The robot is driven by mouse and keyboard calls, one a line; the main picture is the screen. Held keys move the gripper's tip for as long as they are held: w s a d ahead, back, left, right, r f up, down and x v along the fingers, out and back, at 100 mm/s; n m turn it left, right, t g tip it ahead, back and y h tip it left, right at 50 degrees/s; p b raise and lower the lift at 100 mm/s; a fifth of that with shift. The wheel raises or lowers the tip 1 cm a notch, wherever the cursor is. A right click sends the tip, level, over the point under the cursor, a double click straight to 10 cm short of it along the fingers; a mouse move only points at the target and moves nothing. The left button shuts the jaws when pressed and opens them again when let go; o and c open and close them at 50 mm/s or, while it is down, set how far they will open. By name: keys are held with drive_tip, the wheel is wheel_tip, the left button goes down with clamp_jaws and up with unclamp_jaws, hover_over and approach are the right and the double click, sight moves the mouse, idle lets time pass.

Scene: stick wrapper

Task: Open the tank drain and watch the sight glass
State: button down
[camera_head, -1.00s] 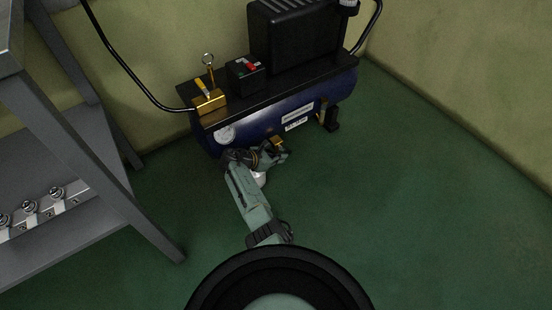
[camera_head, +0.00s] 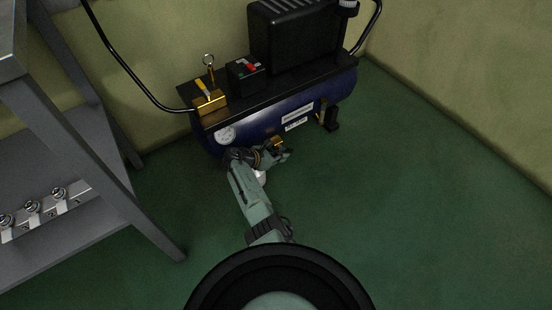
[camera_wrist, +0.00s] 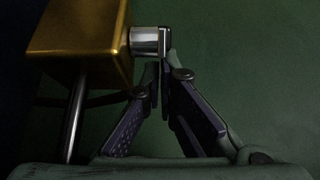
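The blue compressor tank (camera_head: 270,120) lies by the wall in the head view. A small brass drain block (camera_head: 278,143) shows at its lower front, beside my gripper (camera_head: 284,155). In the wrist view the brass drain block (camera_wrist: 80,38) fills the upper left, with a silver stem (camera_wrist: 144,41) ending in a dark handle (camera_wrist: 166,40). My gripper (camera_wrist: 161,75) has its fingertips close together around the dark handle's lower part, and looks shut on it.
A round gauge (camera_head: 225,133) is on the tank's left end. A brass block with a yellow lever (camera_head: 209,99) and a switch box (camera_head: 246,75) sit on top. A grey metal shelf (camera_head: 85,170) stands at the left. The green floor at the right is clear.

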drive_tip(key=shift+a+r, duration=0.1)
idle(0.3)
drive_tip(key=shift+s+a+r+p, duration=0.3)
drive_tip(key=shift+s+a+p, duration=0.15)
drive_tip(key=shift+p, duration=0.25)
drive_tip(key=v, duration=0.7)
drive_tip(key=shift+a, duration=0.2)
drive_tip(key=shift+s+r, duration=0.1)
drive_tip(key=shift+r, duration=0.05)
